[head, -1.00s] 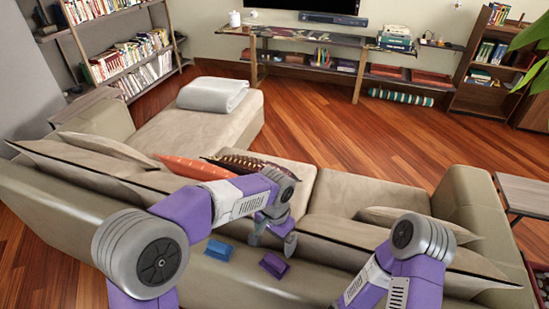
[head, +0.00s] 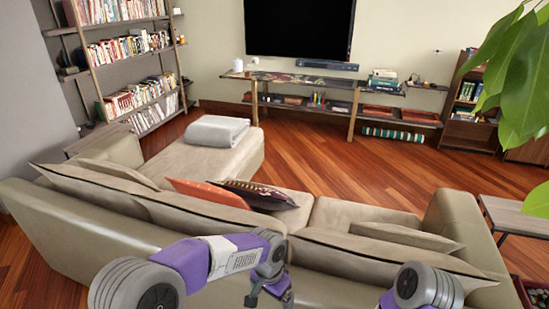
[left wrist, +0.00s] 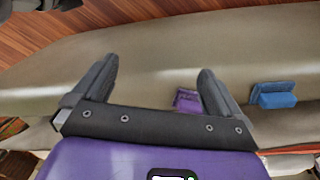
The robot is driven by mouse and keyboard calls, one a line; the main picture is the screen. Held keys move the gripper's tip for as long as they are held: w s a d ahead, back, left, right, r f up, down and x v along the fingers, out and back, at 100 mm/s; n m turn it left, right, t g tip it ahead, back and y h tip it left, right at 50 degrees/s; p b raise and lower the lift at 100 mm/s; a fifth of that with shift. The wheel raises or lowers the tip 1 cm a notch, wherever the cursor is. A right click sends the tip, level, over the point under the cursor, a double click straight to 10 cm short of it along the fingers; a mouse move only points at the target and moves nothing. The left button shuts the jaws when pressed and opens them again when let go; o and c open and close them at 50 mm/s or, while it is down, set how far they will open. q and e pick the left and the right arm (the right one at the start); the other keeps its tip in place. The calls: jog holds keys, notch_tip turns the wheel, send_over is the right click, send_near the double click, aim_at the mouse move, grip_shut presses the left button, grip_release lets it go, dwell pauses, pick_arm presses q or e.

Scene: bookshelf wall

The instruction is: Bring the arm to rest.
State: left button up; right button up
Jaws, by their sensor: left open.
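My left gripper (head: 269,297) is at the bottom middle of the head view, above the sofa back, with its fingers apart. In the left wrist view my left gripper (left wrist: 156,68) shows two dark fingers spread wide with nothing between them. A small purple object (left wrist: 186,100) and a small blue object (left wrist: 273,95) lie on the beige sofa back, apart from the fingers. Neither object shows in the head view now. My right arm enters at the bottom right, but its gripper is out of view.
A large beige sofa (head: 90,232) stands directly in front. A grey folded blanket (head: 213,131) and cushions (head: 258,192) lie on it. A side table (head: 512,213) is at right, with plant leaves (head: 520,85) above. Bookshelves and a television (head: 299,28) are behind open wood floor.

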pick_arm(q)
notch_tip(320, 180, down, 6)
jog(key=a+n, duration=0.1)
jog(key=s+a+f+n+h, duration=0.1)
jog(key=s+a+f+n, duration=0.2)
jog(key=s+f, duration=0.4)
jog(key=s+a+f+n+h, duration=0.2)
jog(key=s+a+f+n, duration=0.2)
jog(key=s+f, duration=0.3)
notch_tip(320, 180, down, 4)
jog(key=shift+s+a+f+n, duration=0.1)
jog(key=shift+s+a+n, duration=0.2)
jog(key=shift+n, duration=0.6)
jog(key=shift+s+a+f+n+t, duration=0.2)
jog(key=shift+s+a+n+t, duration=0.1)
jog(key=shift+s+t, duration=0.1)
jog(key=shift+c, duration=0.2)
